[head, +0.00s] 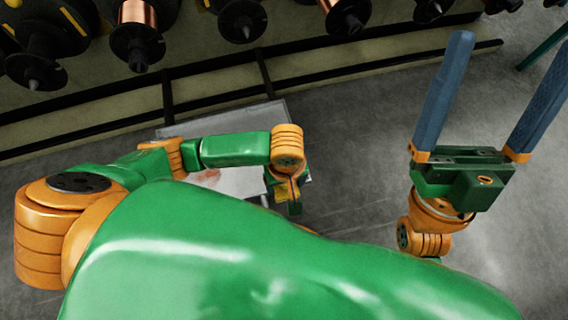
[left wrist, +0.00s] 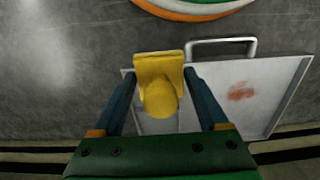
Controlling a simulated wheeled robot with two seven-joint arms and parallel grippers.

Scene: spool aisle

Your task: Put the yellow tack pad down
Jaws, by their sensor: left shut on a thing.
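The yellow tack pad (left wrist: 158,85) is a block with a rounded knob, between the blue fingers of my left gripper (left wrist: 158,82) in the left wrist view. The gripper is shut on it. Behind the pad is a grey metal tray (left wrist: 215,110) with a reddish smear; I cannot tell if the pad touches it. In the head view my left gripper (head: 290,195) is small and at the right edge of the tray (head: 238,181), with the pad mostly hidden. My right gripper (head: 508,75) is open and empty, its blue fingers spread wide over the floor.
A rack with several dark spools (head: 241,20), some wound with copper, runs along the top. A dark rail (head: 330,42) edges it. The tray has a metal handle (left wrist: 221,42). Grey floor (head: 350,120) is clear between the tray and my right gripper.

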